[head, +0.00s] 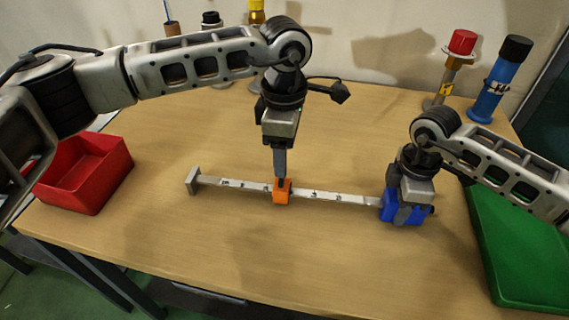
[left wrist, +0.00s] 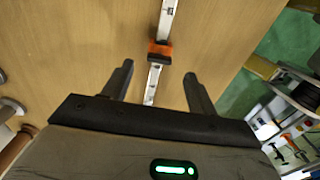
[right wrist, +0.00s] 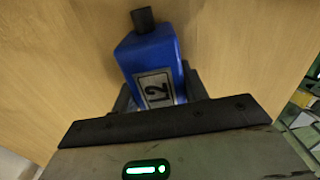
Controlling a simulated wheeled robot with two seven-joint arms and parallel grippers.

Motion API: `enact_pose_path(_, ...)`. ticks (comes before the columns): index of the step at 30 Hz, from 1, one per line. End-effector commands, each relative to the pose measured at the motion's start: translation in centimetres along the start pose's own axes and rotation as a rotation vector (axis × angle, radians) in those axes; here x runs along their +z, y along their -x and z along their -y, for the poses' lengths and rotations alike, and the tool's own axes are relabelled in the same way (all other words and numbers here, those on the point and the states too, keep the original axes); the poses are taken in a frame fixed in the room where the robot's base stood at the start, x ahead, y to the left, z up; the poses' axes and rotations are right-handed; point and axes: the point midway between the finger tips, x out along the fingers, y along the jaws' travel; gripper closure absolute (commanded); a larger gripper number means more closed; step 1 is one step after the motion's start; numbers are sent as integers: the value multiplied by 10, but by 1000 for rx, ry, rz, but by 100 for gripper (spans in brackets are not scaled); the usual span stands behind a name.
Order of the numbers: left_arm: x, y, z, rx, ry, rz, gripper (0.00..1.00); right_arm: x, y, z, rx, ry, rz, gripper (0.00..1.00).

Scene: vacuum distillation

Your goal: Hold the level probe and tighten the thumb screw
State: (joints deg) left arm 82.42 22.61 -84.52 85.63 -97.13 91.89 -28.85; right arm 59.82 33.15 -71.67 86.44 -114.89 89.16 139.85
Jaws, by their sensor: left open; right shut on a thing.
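The level probe lies across the table: a pale marked rod (head: 330,197) with a grey end block (head: 193,181) at left, an orange slider (head: 283,194) midway and a blue head (head: 388,207) at right. My right gripper (head: 404,212) is shut on the blue head, whose "L2" label (right wrist: 155,90) and black knob (right wrist: 142,19) show in the right wrist view. My left gripper (head: 281,180) is open, pointing down at the orange slider. In the left wrist view the slider (left wrist: 160,48) sits just beyond the fingertips (left wrist: 159,68). I cannot make out the thumb screw.
A red bin (head: 85,172) stands at the left and a green tray (head: 520,245) at the right. A red-capped cylinder (head: 455,68) and a blue bottle (head: 498,80) stand at the back right. The front middle of the table is clear.

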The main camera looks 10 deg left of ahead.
Motion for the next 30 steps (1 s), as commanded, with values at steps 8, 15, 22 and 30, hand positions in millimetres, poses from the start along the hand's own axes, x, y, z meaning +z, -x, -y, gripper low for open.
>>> enact_pose_path(8, 0, 53, -1, 3, 0, 0, 42, 0, 1, 0, 2, 1, -1, 100)
enact_pose_path(15, 0, 68, 0, 0, 0, 0, 42, 0, 1, 0, 2, 1, -1, 100)
enact_pose_path(22, 0, 68, 0, 0, 0, 0, 42, 0, 1, 0, 2, 1, -2, 100)
enact_pose_path(30, 0, 68, 0, -1, 0, 0, 42, 0, 1, 0, 2, 1, -2, 100)
